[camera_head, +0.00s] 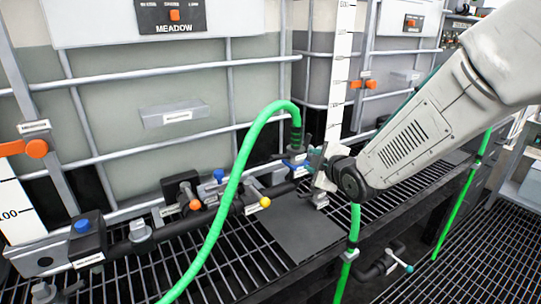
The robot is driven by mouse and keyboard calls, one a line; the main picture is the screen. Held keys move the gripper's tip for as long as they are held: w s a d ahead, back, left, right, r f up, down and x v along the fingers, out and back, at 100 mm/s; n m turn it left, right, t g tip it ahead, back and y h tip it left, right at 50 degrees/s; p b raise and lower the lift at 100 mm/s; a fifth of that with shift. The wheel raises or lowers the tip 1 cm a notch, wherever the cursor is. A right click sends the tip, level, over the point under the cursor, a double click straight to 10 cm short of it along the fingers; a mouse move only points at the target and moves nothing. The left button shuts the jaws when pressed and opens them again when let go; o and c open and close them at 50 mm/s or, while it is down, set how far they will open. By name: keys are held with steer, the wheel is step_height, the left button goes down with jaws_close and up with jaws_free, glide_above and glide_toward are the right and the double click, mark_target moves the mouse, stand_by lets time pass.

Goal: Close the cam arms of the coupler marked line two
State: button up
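A green hose (263,112) arches up and comes down into a dark coupler (294,143) at the right end of the black manifold pipe (172,228). A blue part shows just below this coupler. My gripper (314,160) is right beside the coupler on its right, at the end of my arm coming from the upper right. The fingers are small and partly hidden by my wrist, so I cannot tell whether they touch the coupler or hold a cam arm. The line marking is too small to read, and the cam arm positions are unclear.
A caged tote labelled MEADOW (120,130) stands behind the pipe. Valves with blue, orange and yellow knobs line the pipe. A dark flat plate (297,233) lies on the grating (225,262) in front. Another green hose (462,192) hangs at the right.

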mark_target(276, 159)
steer(key=a+f+n+y, duration=0.1)
steer(key=a, duration=0.1)
steer(key=w+a+n+t+y, duration=0.1)
steer(key=a+n+y, duration=0.1)
steer(key=a, duration=0.1)
steer(key=a+f+n+y, duration=0.1)
steer(key=a+n, duration=0.1)
steer(key=shift+w+a+f+t, duration=0.35)
steer(key=shift+t, duration=0.05)
steer(key=x, duration=0.7)
steer(key=shift+w+a+r, duration=0.1)
steer(key=shift+a, duration=0.05)
jaws_close()
